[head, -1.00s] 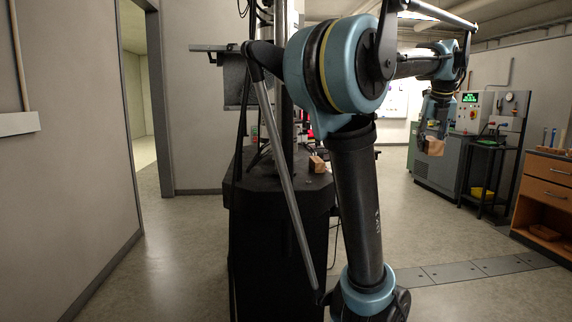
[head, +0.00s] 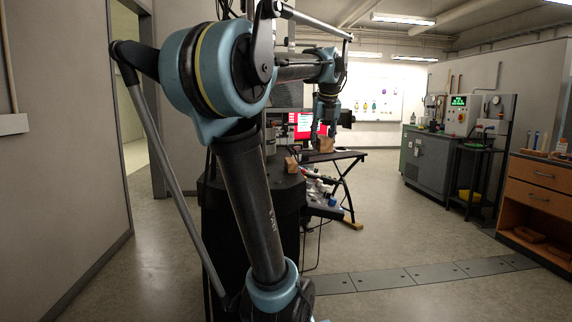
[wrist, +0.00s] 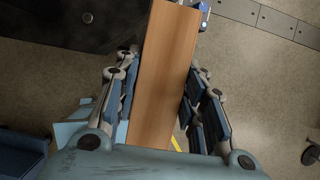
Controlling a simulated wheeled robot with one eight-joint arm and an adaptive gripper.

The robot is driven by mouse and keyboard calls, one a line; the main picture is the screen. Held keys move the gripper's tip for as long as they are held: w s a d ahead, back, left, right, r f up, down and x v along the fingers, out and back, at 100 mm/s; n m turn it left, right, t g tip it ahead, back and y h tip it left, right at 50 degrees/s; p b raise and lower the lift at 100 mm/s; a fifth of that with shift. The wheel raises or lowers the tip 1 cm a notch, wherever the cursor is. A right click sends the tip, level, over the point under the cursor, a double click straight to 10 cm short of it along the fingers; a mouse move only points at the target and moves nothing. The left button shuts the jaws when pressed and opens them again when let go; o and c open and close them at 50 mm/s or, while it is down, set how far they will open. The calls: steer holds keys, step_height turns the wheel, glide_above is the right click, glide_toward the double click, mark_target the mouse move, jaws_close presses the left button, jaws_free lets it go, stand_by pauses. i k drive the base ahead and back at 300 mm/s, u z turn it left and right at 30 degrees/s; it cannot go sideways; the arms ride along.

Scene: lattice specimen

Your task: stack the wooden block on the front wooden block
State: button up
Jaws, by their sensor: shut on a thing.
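My gripper (head: 325,138) hangs down at the end of my arm, right of the black pedestal (head: 263,190) in the head view. It is shut on a wooden block (head: 327,146), held in the air. In the wrist view the held block (wrist: 165,75) is a long light-brown piece between the two blue-padded fingers. Another small wooden block (head: 291,164) sits on the pedestal's top near its right edge, left of and apart from the held one. My arm hides part of the pedestal top.
A dark table (head: 335,156) with screens behind stands beyond the pedestal. A grey-green machine (head: 424,163) and a wooden drawer cabinet (head: 545,200) stand at the right. The floor between them and the pedestal is open.

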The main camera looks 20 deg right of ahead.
mark_target(291, 160)
steer(key=u, duration=0.05)
steer(key=i, duration=1)
steer(key=z, duration=0.05)
